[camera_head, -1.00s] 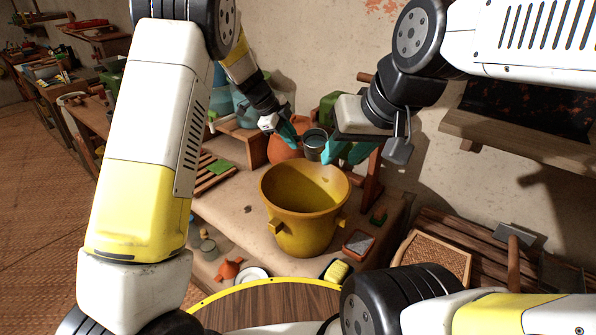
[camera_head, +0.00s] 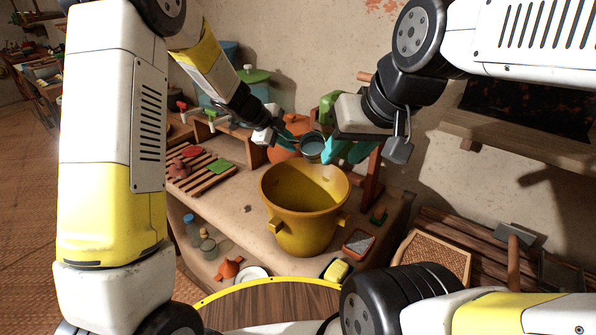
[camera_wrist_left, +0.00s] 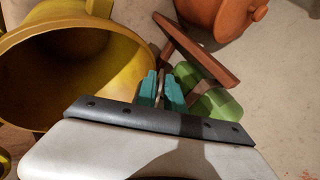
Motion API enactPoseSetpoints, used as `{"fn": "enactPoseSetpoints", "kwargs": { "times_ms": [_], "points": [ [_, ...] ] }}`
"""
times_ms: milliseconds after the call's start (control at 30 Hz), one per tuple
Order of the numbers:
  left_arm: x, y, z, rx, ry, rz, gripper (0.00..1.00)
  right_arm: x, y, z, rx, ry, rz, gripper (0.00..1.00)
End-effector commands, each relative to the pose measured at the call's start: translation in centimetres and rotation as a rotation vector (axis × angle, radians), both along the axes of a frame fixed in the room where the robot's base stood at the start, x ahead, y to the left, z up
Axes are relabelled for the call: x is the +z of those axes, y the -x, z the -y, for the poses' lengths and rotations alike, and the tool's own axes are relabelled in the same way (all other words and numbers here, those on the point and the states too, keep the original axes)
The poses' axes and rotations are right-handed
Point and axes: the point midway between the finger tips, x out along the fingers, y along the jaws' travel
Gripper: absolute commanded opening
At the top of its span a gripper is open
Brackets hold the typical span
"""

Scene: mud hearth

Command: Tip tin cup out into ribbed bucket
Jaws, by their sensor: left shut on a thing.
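The tin cup (camera_head: 312,148) is a small grey metal cup above the far rim of the bucket in the head view, its mouth tilted partly toward me. My left gripper (camera_head: 291,139) is at its left side, shut on it. In the left wrist view the left fingers (camera_wrist_left: 162,90) are close together, and I cannot make out the cup there. The ribbed bucket (camera_head: 303,225) is large, yellow and upright on the hearth; it also shows in the left wrist view (camera_wrist_left: 120,48). Its inside looks empty where visible. My right gripper (camera_head: 347,153) is just right of the cup, its fingers apart.
An orange pot (camera_head: 283,154) stands behind the left gripper. A slatted wooden rack (camera_head: 200,172) lies left of the bucket. A yellow sponge (camera_head: 337,270) and a white plate (camera_head: 253,274) are in front. A wooden shelf (camera_head: 520,135) is on the right wall.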

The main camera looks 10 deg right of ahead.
Motion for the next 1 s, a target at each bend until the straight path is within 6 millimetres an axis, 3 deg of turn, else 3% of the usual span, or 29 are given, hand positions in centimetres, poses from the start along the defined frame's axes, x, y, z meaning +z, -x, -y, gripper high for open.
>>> {"fn": "enactPoseSetpoints", "kwargs": {
  "times_ms": [1000],
  "points": [
    [-0.81,0.7,-0.28,0.001,0.061,0.123,0.0,0.0,0.0,0.0,0.0,0.0,0.0,0.36]
  ]
}}
